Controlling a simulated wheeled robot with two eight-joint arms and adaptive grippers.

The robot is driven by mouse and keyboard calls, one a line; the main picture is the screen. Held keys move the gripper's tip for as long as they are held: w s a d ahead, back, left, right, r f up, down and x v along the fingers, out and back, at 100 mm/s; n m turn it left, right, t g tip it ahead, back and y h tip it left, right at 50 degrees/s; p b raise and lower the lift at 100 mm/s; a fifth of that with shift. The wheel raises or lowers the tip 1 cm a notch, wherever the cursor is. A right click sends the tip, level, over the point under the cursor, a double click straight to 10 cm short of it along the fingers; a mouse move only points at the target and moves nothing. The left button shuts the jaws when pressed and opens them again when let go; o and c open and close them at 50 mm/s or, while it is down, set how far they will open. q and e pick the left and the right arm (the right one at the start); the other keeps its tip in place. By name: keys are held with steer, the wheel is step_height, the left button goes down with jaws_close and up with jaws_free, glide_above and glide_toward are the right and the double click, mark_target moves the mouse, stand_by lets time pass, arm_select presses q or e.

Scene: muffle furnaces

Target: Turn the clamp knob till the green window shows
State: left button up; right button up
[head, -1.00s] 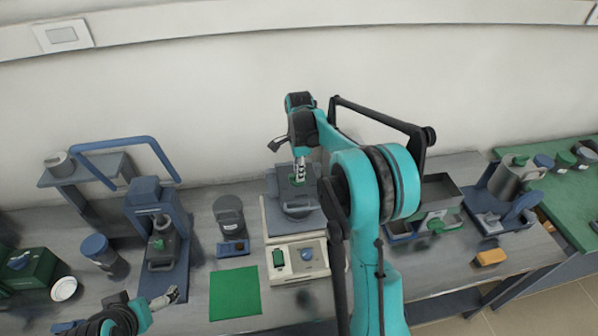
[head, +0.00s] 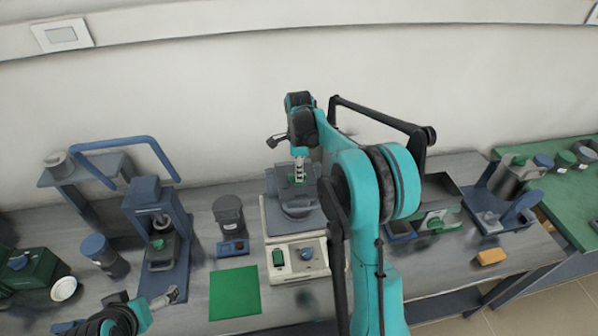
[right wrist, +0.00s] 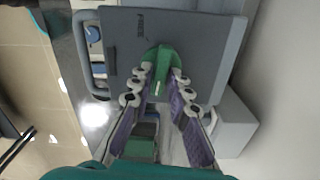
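A grey, box-shaped device on a cream base (head: 296,270) stands mid-bench. A green knob (right wrist: 163,62) with a pale mark sits on its flat grey plate (right wrist: 205,40). My right gripper (head: 299,173) reaches down over this device. In the right wrist view, the right gripper's fingertips (right wrist: 161,76) lie against both sides of the green knob, shut on it. I cannot make out a green window. My left gripper (head: 172,295) is at the lower left, over the bench and away from the device; its fingers look close together, but their opening is unclear.
A blue press stand (head: 150,200) and a dark canister (head: 228,214) stand left of the device. A green mat (head: 235,293) lies in front. A yellow block (head: 490,257) lies at right. The cream base carries a blue knob (head: 307,254).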

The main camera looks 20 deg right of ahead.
steer(key=shift+o, duration=0.7)
step_height(320, 180, up, 12)
stand_by(0.4)
